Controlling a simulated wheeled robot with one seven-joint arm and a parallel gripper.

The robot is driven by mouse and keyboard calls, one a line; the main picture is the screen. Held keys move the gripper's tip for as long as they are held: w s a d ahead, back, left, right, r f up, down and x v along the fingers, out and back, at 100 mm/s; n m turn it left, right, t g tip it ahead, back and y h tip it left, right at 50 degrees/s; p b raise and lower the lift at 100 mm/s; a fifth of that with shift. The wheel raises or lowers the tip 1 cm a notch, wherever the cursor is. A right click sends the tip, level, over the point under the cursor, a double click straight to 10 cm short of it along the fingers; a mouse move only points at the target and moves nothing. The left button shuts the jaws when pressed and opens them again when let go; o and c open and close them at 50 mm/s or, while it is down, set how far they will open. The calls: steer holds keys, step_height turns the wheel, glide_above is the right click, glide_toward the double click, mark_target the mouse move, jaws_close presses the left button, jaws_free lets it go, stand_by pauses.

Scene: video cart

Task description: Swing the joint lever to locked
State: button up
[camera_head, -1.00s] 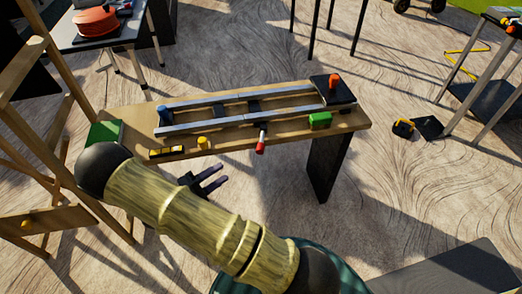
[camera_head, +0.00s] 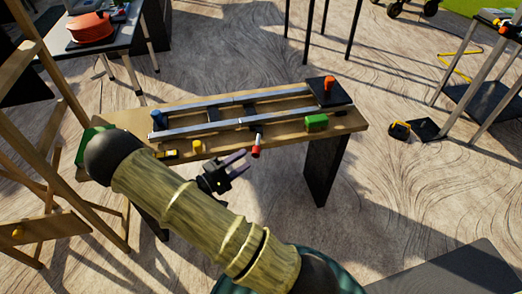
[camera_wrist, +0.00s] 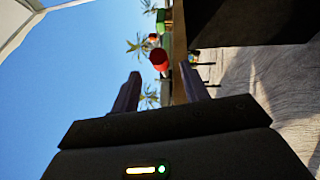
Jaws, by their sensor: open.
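The joint lever (camera_head: 256,150) has a red grip and a pale end, and sticks out from the front edge of the bench at the rail joint. In the wrist view its red grip (camera_wrist: 158,60) shows ahead of the fingertips, roughly between their lines. My gripper (camera_head: 243,163) is open and empty, just left of and below the lever in the head view, apart from it. In the wrist view the two fingers (camera_wrist: 163,82) are spread. Two parallel metal rails (camera_head: 200,130) lie along the bench; the lever's pivot is too small to make out.
The wooden bench (camera_head: 350,119) carries a green block (camera_head: 316,122) right of the lever, an orange knob (camera_head: 328,84) on a black plate, a yellow knob (camera_head: 197,147), a blue post (camera_head: 158,119) and a yellow level (camera_head: 167,155). A wooden frame (camera_head: 50,150) stands left.

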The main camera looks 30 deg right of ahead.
mark_target(258, 151)
steer(key=d, duration=0.2)
steer(key=d+b, duration=0.1)
steer(key=d, duration=0.1)
steer(key=w+d, duration=0.1)
steer(key=d, duration=0.1)
steer(key=shift+d+r, duration=0.25)
steer(key=shift+d, duration=0.15)
steer(key=shift+d+r+b, duration=0.2)
steer(key=shift+d+b, duration=0.1)
steer(key=shift+d, duration=0.15)
steer(key=shift+c, duration=0.3)
steer(key=c, duration=0.9)
steer(key=shift+w+a, duration=0.1)
